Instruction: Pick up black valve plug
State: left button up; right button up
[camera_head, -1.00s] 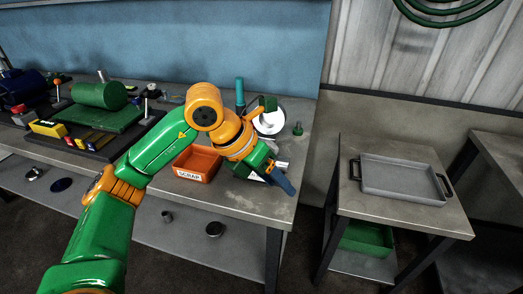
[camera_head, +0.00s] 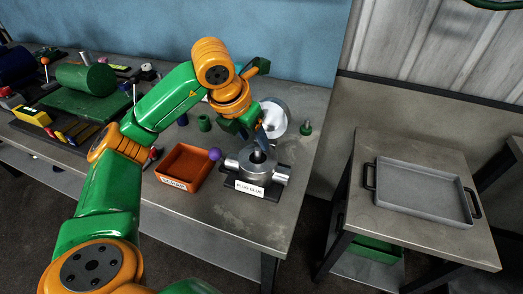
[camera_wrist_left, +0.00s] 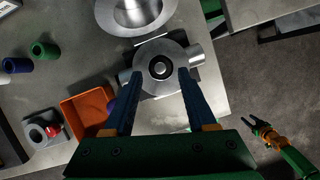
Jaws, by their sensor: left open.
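The black valve plug (camera_head: 257,156) sits in the top bore of a grey metal valve body (camera_head: 253,170) at the table's front right. The body has pipe stubs and a label reading "PLUG BLUE". In the left wrist view the plug (camera_wrist_left: 161,68) is a dark ring with a pale centre. My left gripper (camera_head: 262,138) is open above the body, its blue fingers pointing down. In the left wrist view its fingertips (camera_wrist_left: 160,74) lie on either side of the plug, apart from it. My right gripper (camera_wrist_left: 260,130) appears small at the lower right, fingers apart.
An orange scrap box (camera_head: 185,165) and a purple ball (camera_head: 214,154) are left of the body. A silver flanged part (camera_head: 273,117) and a green knob (camera_head: 306,128) stand behind. A grey tray (camera_head: 425,192) is on a separate right-hand table.

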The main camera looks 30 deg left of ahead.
aim_at(257, 150)
pick_arm(q)
jog(key=f, duration=0.2)
jog(key=f+p, duration=0.1)
jog(key=shift+w+f, duration=0.2)
jog(key=shift+f, duration=0.15)
jog(key=shift+w+f, duration=0.35)
jog(key=shift+w, duration=0.05)
jog(key=shift+s+r, duration=0.15)
jog(key=shift+s, duration=0.05)
grip_shut()
jog(key=shift+w, duration=0.1)
pick_arm(e)
jog(key=shift+s+d+r, duration=0.15)
jog(key=shift+s+r, duration=0.15)
jog(key=shift+r, duration=0.3)
jog(key=shift+f, duration=0.1)
